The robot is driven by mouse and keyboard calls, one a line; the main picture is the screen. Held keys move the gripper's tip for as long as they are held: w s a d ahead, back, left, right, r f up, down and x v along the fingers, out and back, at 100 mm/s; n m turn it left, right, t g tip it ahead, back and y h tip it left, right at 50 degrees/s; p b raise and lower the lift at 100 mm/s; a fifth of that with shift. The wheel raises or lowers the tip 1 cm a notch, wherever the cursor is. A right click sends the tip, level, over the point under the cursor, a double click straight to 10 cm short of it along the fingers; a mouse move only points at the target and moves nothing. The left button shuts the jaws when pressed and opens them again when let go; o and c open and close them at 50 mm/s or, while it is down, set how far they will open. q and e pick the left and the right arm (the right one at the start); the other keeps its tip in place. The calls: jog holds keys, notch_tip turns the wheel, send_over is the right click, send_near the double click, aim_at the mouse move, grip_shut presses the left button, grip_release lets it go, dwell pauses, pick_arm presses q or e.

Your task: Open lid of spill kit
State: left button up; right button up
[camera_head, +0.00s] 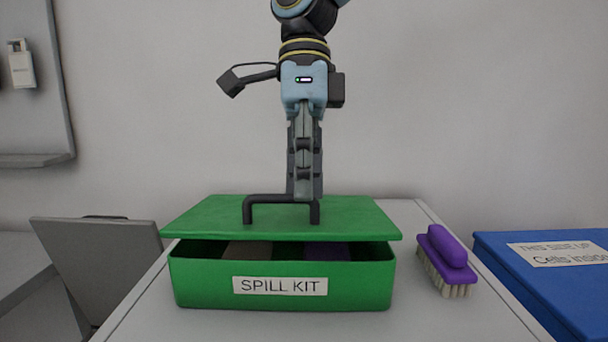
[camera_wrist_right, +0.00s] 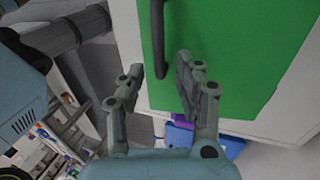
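The green spill kit box (camera_head: 200,285) sits on a pale grey table top. Its green lid (camera_head: 350,215) is slightly raised at the front, with a dark gap showing brownish and purple contents. A black handle (camera_head: 270,198) stands on the lid. My right gripper (camera_head: 305,195) points down from above at the handle's right part, overlapping it. In the right wrist view the fingers of this gripper (camera_wrist_right: 159,66) are apart, with the dark handle (camera_wrist_right: 158,35) between them and gaps visible beside it. The green lid (camera_wrist_right: 240,60) fills much of that view. My left gripper is not in view.
A purple brush (camera_head: 446,262) with pale bristles lies right of the kit. A blue box (camera_head: 530,285) with a label stands further right, lower. A grey panel (camera_head: 100,255) stands at the left. A wall is close behind the table.

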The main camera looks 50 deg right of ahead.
jog(key=shift+c, duration=0.4)
grip_shut()
